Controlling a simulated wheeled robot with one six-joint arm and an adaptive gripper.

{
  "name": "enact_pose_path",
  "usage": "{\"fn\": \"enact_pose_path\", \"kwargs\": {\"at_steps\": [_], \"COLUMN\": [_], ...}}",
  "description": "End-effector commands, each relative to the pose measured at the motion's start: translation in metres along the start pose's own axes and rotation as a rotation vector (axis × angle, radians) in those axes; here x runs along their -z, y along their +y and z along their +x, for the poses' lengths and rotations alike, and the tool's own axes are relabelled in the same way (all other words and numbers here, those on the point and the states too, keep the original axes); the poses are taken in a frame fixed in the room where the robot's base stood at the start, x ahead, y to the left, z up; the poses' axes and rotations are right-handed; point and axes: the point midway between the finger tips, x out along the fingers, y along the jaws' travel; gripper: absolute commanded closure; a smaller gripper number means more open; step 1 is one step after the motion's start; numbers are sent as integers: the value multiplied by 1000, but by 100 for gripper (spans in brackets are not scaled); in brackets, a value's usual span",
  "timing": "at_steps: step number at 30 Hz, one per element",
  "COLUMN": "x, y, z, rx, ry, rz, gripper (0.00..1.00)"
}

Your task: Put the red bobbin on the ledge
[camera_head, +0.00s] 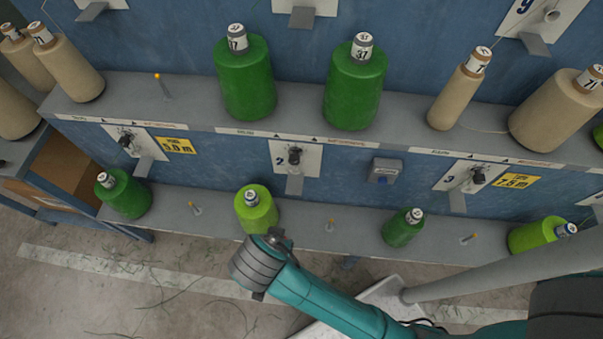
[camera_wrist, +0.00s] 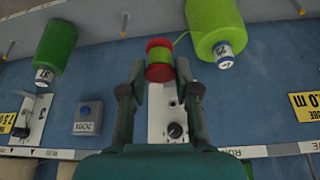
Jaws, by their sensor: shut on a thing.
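The red bobbin (camera_wrist: 159,46) has red ends and a yellow-green wound middle. It sits between the two fingertips of my gripper (camera_wrist: 160,75), which is shut on it. A thin thread seems to run from it toward the yellow-green cone (camera_wrist: 214,22). Behind it in the wrist view are the grey lower ledge (camera_wrist: 155,20) and the blue panel. I cannot tell whether the bobbin touches the ledge. In the head view my gripper (camera_head: 275,238) is mostly hidden by my wrist, just in front of the lower ledge (camera_head: 290,214), and the bobbin is hidden.
The lower ledge bears a yellow-green cone (camera_head: 256,209), dark green cones (camera_head: 123,195) (camera_head: 402,229) and thin pegs (camera_head: 330,226). Bare stretches lie between them. The upper ledge (camera_head: 190,106) holds large green and beige cones. A blue button box (camera_head: 384,171) sticks out from the panel.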

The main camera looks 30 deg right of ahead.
Motion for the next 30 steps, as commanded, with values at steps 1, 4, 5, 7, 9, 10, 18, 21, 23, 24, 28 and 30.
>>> {"fn": "enact_pose_path", "kwargs": {"at_steps": [1,4,5,7,9,10,18,21,23,24,28,30], "x": [1,10,14,26,39,45,100,121,134,142,167,180], "y": [0,-1,-2,-3,-5,-6,-14,-17,-18,-20,-23,-25], "z": [0,4,5,10,16,18,41,50,54,58,68,74], "rx": [0,0,0,-1,-1,-1,0,-1,-1,0,0,0], "ry": [0,0,1,1,0,0,1,1,2,1,1,1], "rz": [0,3,5,7,8,6,6,7,6,6,4,5], "gripper": [97,97,97,97,97,97,97,97,97,97,97,97]}}
